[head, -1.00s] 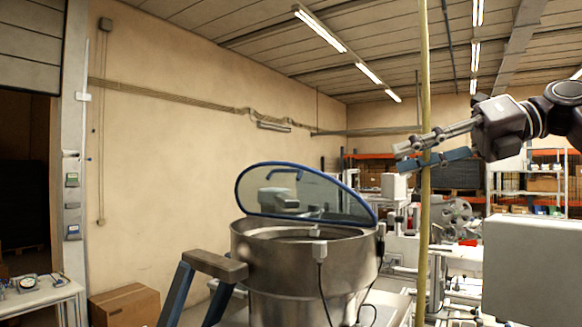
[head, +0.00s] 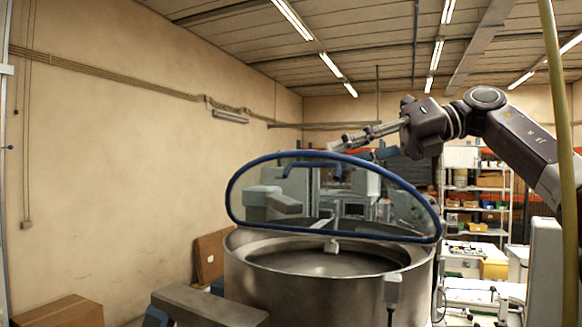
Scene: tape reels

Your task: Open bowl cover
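The bowl cover (head: 400,206) is a clear half-round panel with a blue rim and a blue handle (head: 312,167). It stands raised, tilted up along one side of the round metal bowl (head: 250,284), whose top is uncovered at the front. My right gripper (head: 345,150) comes in from the right, just above and seemingly behind the cover's top edge. Its fingers look spread with nothing between them. The lower finger is partly hidden by the rim, and I cannot tell whether it touches. My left gripper is out of view.
A grey bar (head: 205,305) stands close before the bowl at the lower left. A cardboard box (head: 62,312) lies by the left wall. A yellowish vertical pole (head: 562,120) and a pale cabinet (head: 545,270) are at right. Shelves (head: 475,190) stand behind.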

